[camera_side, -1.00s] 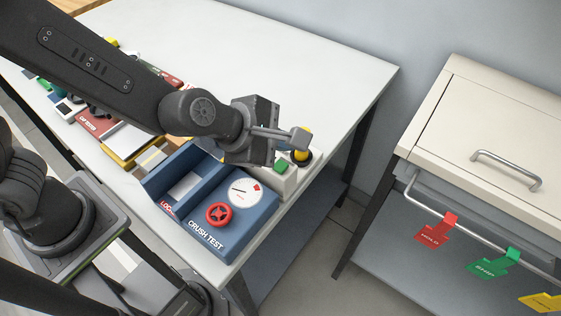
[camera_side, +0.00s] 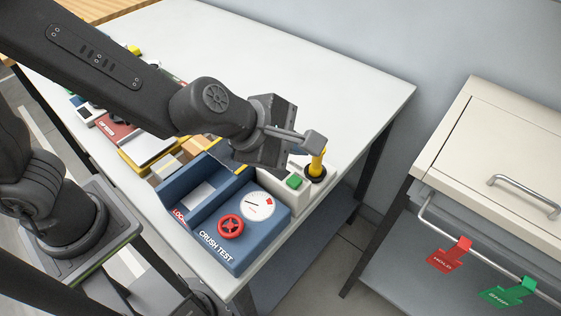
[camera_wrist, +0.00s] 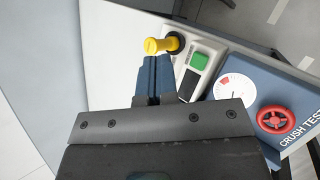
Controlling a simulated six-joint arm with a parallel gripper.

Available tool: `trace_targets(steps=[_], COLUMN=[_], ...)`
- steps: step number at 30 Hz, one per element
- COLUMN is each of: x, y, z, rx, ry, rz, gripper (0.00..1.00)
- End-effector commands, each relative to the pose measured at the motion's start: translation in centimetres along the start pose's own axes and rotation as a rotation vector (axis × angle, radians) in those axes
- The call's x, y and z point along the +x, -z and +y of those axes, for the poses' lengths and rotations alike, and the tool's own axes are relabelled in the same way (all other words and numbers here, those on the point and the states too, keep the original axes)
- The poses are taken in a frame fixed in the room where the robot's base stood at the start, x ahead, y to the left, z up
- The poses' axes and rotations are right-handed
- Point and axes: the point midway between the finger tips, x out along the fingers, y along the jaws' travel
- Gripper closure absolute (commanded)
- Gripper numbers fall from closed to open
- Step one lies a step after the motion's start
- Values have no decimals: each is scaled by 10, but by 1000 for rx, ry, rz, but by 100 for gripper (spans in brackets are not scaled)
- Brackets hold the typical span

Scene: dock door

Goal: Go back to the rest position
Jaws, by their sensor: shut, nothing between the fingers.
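My gripper (camera_side: 313,140) is shut with nothing between its fingers. In the side view it hangs above the front right corner of the bench, beside and a little above a yellow lever or post (camera_side: 317,164) on a dark round base. In the wrist view the two blue fingers (camera_wrist: 156,62) lie together, their tips seen right against the yellow post (camera_wrist: 160,45); I cannot tell whether they touch it. A light block with a green button (camera_side: 293,181) stands beside the post. The button also shows in the wrist view (camera_wrist: 200,61).
The blue crush test unit (camera_side: 222,246) with a dial (camera_side: 258,205) and red handwheel (camera_side: 230,226) stands at the bench front. Several items lie left, under my arm. The white bench top (camera_side: 300,75) behind is clear. A cabinet (camera_side: 480,150) with hanging tags (camera_side: 449,256) stands right.

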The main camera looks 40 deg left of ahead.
Motion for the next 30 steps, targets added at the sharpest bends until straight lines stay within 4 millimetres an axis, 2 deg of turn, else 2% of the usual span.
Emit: trace_targets(steps=[2, 4, 7, 11, 12, 16, 18, 21, 24, 30], x=[-14, -34, -72, -118, -130, -164, -178, -191, -196, -196], y=[-1, 1, 15, 54, 70, 119, 140, 160, 168, 168], z=[14, 26, 41, 46, 45, 38, 35, 30, 28, 28], rx=[110, 290, 645, 1144, 1283, 1643, 1768, 1875, 1915, 1915], ry=[4, 12, 21, 67, 97, 236, 318, 410, 452, 452], rz=[-40, -86, -127, -89, -60, 48, 95, 136, 150, 150], gripper=[100, 100, 100, 100, 100, 100, 100, 100, 100, 100])
